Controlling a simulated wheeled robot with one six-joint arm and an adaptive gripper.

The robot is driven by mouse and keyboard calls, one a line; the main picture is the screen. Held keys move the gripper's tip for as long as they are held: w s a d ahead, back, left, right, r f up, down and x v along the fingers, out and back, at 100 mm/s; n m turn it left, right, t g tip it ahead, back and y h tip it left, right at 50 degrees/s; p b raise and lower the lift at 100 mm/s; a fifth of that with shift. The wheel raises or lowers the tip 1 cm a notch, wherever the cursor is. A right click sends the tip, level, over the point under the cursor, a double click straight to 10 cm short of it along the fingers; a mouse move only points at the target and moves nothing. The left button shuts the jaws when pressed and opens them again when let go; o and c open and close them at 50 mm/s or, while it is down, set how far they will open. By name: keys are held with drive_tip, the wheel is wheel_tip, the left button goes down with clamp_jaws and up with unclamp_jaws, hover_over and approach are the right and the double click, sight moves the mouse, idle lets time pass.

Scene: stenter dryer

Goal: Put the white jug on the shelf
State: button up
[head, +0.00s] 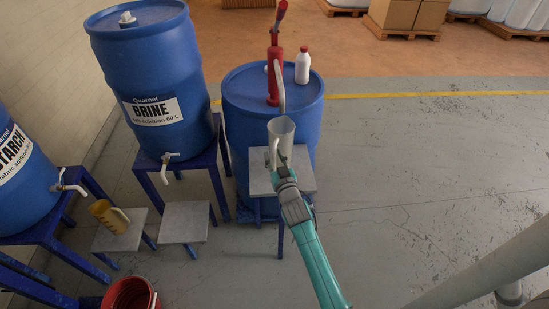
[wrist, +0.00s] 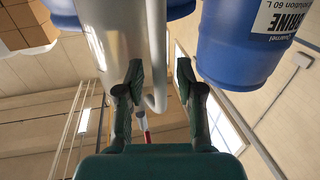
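The white jug (head: 281,138) is upright at a low grey-topped stand (head: 300,180), under the spout of the red pump (head: 274,75). It seems to rest on the stand top, but my gripper hides its base. In the wrist view the jug's pale body (wrist: 118,35) is at upper left and its handle (wrist: 157,55) runs down between my fingers. My gripper (wrist: 159,72) is open around the handle, with small gaps visible on both sides. In the head view my gripper (head: 284,172) is just in front of the jug. I cannot identify a separate shelf.
The pump is on a blue drum (head: 240,100) with a white bottle (head: 302,65). The BRINE drum (head: 150,70) and STARCH drum (head: 20,175) sit on blue stands at left. A yellow jug (head: 108,216), an empty stand (head: 184,222) and a red bucket (head: 131,294) are nearby.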

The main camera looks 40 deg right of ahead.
drive_tip(key=v, duration=1.2)
drive_tip(key=s+a+f+n+y, duration=0.1)
drive_tip(key=s+a+y, duration=0.1)
drive_tip(key=s+a, duration=0.65)
drive_tip(key=s+a+f+n+y, duration=0.2)
drive_tip(key=s+a, duration=0.3)
drive_tip(key=s, duration=0.6)
drive_tip(key=s+a+r+g+y, duration=0.1)
drive_tip(key=s+r, duration=0.3)
drive_tip(key=s, duration=0.4)
drive_tip(key=s+a+r+n+y, duration=0.1)
drive_tip(key=s+a+r+y, duration=0.1)
drive_tip(key=s, duration=0.6)
drive_tip(key=shift+s+a+r+n+g, duration=0.3)
drive_tip(key=shift+s+a+r+g, duration=0.1)
drive_tip(key=shift+a+r, duration=0.4)
